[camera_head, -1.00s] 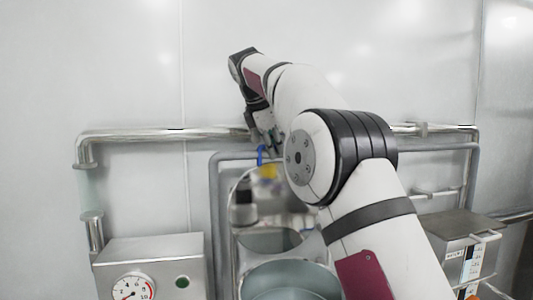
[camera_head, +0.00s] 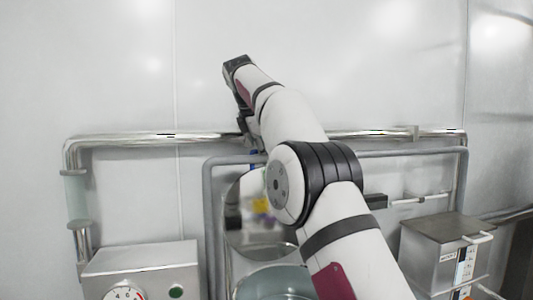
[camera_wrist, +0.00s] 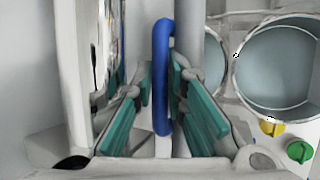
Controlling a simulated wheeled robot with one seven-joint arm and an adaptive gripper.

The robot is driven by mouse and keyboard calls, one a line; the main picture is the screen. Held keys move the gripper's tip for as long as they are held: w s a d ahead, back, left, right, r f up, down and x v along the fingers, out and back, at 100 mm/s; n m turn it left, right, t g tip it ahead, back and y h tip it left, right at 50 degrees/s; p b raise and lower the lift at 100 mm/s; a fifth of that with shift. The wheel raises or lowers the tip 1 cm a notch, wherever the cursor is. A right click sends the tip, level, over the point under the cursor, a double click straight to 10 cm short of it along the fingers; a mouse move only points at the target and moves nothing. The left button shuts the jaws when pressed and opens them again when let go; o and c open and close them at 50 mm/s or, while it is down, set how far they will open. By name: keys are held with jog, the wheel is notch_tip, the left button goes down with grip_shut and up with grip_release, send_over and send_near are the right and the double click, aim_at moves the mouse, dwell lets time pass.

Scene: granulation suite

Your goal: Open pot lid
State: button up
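The pot lid (camera_head: 236,212) is a shiny, mirror-like disc standing raised at the back of the pot; my arm hides its right part. In the wrist view its edge (camera_wrist: 78,75) runs upright along the left. In the head view my gripper (camera_head: 247,138) is partly hidden at the lid's top. The pot (camera_head: 270,283) stands below with its mouth exposed; its round opening (camera_wrist: 280,65) shows in the wrist view.
Metal pipes (camera_head: 150,141) run along the wall behind. A control box with a gauge (camera_head: 140,257) stands at left, with a steel box (camera_head: 445,228) at right. Yellow (camera_wrist: 272,127) and green (camera_wrist: 299,151) buttons show in the wrist view. The wall above is clear.

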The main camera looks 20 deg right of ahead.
jog(key=shift+o, duration=1.1)
jog(key=shift+s+a+r, duration=0.2)
jog(key=shift+a+r, duration=0.05)
jog(key=shift+r, duration=0.15)
jog(key=shift+s+a+r, duration=0.2)
jog(key=shift+s+a, duration=0.2)
jog(key=shift+s, duration=0.05)
jog(key=s+a, duration=0.7)
jog(key=shift+s+a, duration=0.35)
jog(key=shift+s, duration=0.05)
jog(key=shift+f, duration=0.1)
